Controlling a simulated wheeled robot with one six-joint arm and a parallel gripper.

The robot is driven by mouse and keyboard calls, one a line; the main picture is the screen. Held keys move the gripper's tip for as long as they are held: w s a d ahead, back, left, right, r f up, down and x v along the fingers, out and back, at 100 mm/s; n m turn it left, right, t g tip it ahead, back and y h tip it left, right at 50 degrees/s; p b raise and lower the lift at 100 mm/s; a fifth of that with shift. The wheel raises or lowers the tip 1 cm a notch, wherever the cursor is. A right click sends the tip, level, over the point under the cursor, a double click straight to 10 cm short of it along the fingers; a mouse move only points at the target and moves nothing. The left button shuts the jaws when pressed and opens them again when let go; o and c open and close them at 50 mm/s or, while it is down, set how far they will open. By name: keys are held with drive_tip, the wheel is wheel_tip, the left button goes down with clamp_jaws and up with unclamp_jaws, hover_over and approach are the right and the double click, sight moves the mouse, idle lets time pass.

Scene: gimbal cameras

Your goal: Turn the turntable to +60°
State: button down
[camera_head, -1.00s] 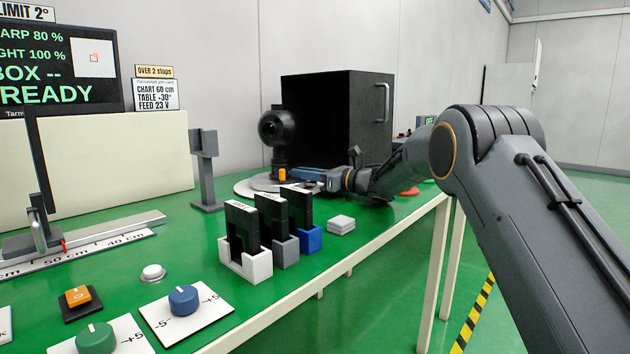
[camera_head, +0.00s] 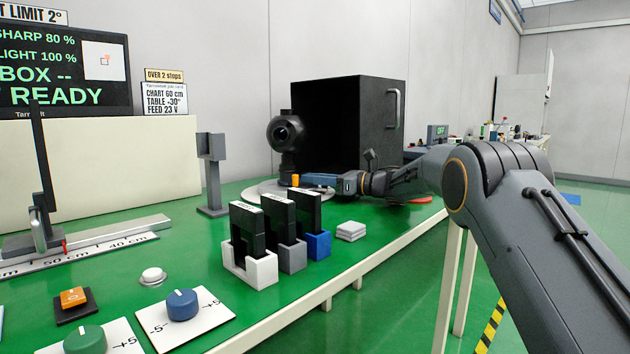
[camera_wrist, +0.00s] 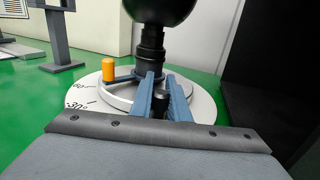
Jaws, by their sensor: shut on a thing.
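The turntable (camera_wrist: 78,128) is a pale round disc with angle marks, one reading -30°, in the wrist view; in the camera_head view its rim (camera_head: 252,192) shows at the far end of the green bench. A black round camera head (camera_head: 286,132) stands on a post at its middle. An orange knob (camera_wrist: 108,70) sits on a short blue-grey arm at the turntable's left. My gripper (camera_wrist: 162,85), with two blue fingers, is shut on a dark upright peg (camera_wrist: 160,104) in front of the post. In the camera_head view my gripper (camera_head: 306,181) is low beside the orange knob.
A large black box (camera_head: 365,130) with a handle stands right behind the turntable. A grey stand (camera_head: 211,172) is to its left. Slotted holders (camera_head: 262,265) and a pale stack (camera_head: 351,231) stand nearer. The sign (camera_head: 164,98) reads TABLE -30°.

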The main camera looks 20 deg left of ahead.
drive_tip(key=shift+a+r, duration=0.1)
drive_tip(key=c, duration=1.7)
unclamp_jaws()
drive_tip(key=shift+s+a, duration=0.1)
drive_tip(key=shift+d, duration=0.2)
drive_tip(key=shift+d, duration=0.25)
drive_tip(key=shift+s+d+p, duration=0.2)
drive_tip(key=shift+d+p, duration=0.05)
drive_tip(key=shift+d, duration=0.95)
drive_tip(key=shift+s+d+p, duration=0.15)
drive_tip(key=shift+d+p, duration=0.15)
drive_tip(key=shift+d, duration=0.85)
drive_tip(key=shift+s+d+p, duration=0.2)
drive_tip(key=shift+d+p, duration=0.05)
drive_tip(key=shift+d, duration=0.95)
